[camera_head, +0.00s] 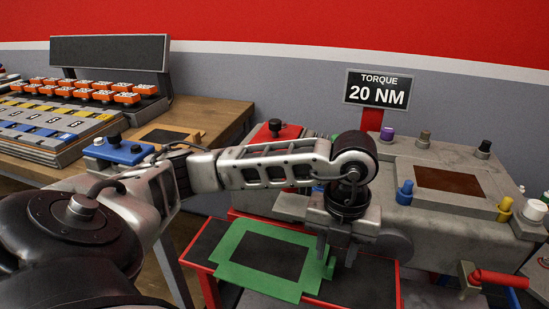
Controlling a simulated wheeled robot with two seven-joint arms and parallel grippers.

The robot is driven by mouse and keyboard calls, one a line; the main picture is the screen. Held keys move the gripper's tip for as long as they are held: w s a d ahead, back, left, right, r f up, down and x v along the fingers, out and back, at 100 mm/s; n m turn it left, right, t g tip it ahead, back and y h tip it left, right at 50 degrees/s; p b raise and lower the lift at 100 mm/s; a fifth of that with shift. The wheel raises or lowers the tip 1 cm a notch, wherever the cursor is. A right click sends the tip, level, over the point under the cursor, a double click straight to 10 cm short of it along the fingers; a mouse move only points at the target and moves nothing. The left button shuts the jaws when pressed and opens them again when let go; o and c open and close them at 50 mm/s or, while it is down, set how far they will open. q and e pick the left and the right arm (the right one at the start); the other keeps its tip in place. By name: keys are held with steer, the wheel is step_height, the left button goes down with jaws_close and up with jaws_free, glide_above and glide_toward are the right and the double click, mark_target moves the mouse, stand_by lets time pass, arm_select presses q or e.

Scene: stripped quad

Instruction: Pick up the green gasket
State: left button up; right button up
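The green gasket (262,281) is a flat rectangular frame with small tabs. It lies on a dark, red-edged tray (205,246) at bottom centre. Dark surface shows through its opening. My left gripper (336,254) reaches in from the left and points down at the gasket's right end. Its two fingers look apart, with a gap between them. A green tab shows just below the fingers. I cannot tell whether they touch it. The gripper hides part of the gasket's right edge. My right gripper is not in view.
A grey machine block (455,222) with coloured knobs and a brown recess stands at right. A torque sign (379,88) stands behind. A wooden bench (215,118) at left holds orange blocks (102,96) and a blue piece (118,152).

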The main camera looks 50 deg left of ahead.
mark_target(333, 260)
arm_select(q)
steer(key=shift+f, duration=1.55)
jaws_close()
steer(key=shift+s+r, duration=0.1)
steer(key=shift+r, duration=0.05)
